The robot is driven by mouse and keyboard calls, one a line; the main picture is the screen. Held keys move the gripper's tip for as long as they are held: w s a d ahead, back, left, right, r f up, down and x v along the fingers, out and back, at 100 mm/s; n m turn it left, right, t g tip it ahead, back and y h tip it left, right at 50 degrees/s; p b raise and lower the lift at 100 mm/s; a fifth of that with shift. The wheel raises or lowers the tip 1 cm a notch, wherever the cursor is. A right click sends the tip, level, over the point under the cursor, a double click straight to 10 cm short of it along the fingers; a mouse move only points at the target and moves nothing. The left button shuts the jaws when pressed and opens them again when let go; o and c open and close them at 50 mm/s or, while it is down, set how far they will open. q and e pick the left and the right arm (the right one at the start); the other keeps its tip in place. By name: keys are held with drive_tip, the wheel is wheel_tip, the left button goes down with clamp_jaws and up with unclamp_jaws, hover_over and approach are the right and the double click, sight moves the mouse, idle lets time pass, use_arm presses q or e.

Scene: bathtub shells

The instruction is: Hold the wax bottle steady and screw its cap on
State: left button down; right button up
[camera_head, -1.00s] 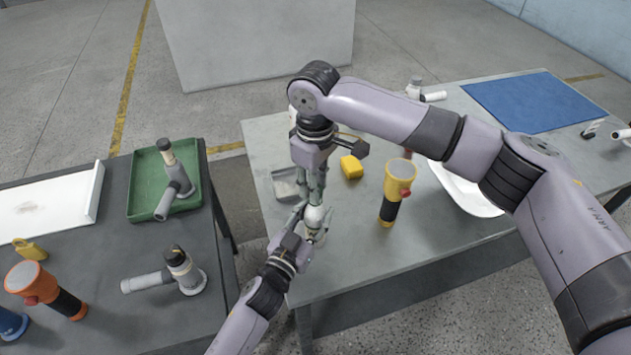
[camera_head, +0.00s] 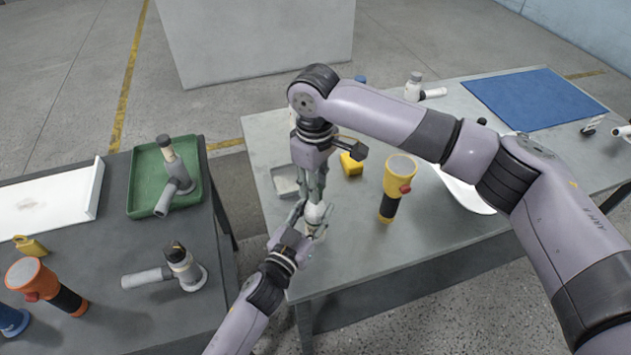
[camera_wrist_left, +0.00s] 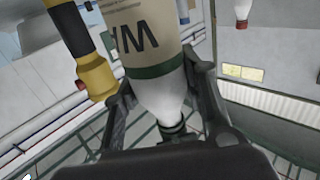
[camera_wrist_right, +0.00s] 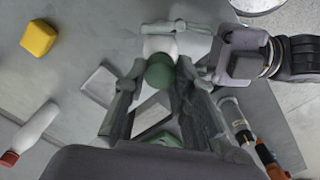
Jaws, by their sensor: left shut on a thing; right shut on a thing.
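The wax bottle (camera_head: 316,213) is held over the near left part of the right-hand table. Its beige label, green band and white shoulder (camera_wrist_left: 158,92) show in the left wrist view. My left gripper (camera_head: 304,216) is shut on the bottle's body, with a finger on either side. My right gripper (camera_head: 315,194) comes down from above and is shut on the green cap (camera_wrist_right: 160,72). The cap is at the bottle's neck end, in line with it. The fingers hide the join, so I cannot tell how far the cap sits on the neck.
Close by on the table (camera_head: 350,265) are a yellow flashlight (camera_head: 399,178), a yellow block (camera_head: 351,164) and a small grey tray (camera_head: 284,183). A blue mat (camera_head: 535,98) lies far right. The left table holds a green tray (camera_head: 141,187) and an orange flashlight (camera_head: 42,280).

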drive_tip(key=m, duration=0.7)
drive_tip(key=shift+m, duration=0.4)
drive_tip(key=m, duration=0.4)
drive_tip(key=shift+a, duration=0.1)
drive_tip(key=m, duration=0.4)
drive_tip(key=shift+s+m, duration=0.1)
drive_tip(key=shift+m, duration=0.3)
drive_tip(key=m, duration=1.5)
drive_tip(key=o, duration=0.7)
